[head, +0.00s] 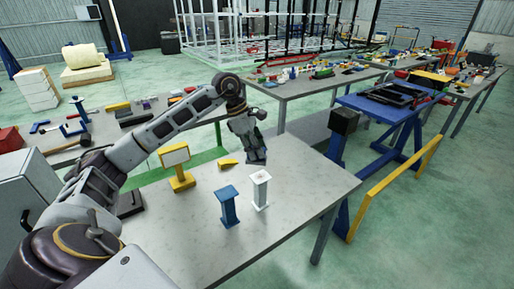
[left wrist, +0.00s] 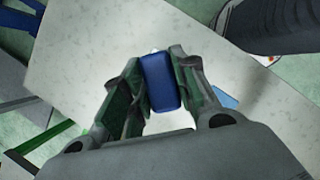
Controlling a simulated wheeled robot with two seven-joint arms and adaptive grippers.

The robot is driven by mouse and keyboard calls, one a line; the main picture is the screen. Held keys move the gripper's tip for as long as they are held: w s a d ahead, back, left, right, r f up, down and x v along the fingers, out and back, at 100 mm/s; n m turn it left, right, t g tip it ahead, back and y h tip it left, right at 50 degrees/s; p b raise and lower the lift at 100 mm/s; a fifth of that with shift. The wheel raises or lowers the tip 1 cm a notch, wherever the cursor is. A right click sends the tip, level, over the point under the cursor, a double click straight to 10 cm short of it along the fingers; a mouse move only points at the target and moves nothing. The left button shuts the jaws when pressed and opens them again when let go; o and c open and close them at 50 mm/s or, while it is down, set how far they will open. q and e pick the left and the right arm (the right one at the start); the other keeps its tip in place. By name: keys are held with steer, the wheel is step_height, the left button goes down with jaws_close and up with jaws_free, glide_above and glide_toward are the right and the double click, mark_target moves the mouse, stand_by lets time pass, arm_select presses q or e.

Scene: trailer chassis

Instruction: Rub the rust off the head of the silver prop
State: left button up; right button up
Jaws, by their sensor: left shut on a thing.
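The silver prop (head: 261,191) stands upright on the grey table, with a pale square head and base. A small dark mark shows on its head, too small to tell as rust. My left gripper (head: 256,157) points down just above and behind that head; I cannot tell whether they touch. In the left wrist view my left gripper (left wrist: 161,85) is shut on a blue block (left wrist: 161,80), which hides most of what lies below it. A blue prop (head: 229,207) stands left of the silver one. My right gripper is not in view.
A yellow stand with a pale panel (head: 175,157) and a yellow wedge (head: 227,163) are on the table (head: 290,215) behind the props. Tools and parts lie farther left. The table's right side is clear. A blue workbench (head: 385,107) stands to the right.

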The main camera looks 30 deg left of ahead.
arm_select(q)
steer(key=shift+s+m, duration=0.1)
steer(key=shift+m, duration=0.2)
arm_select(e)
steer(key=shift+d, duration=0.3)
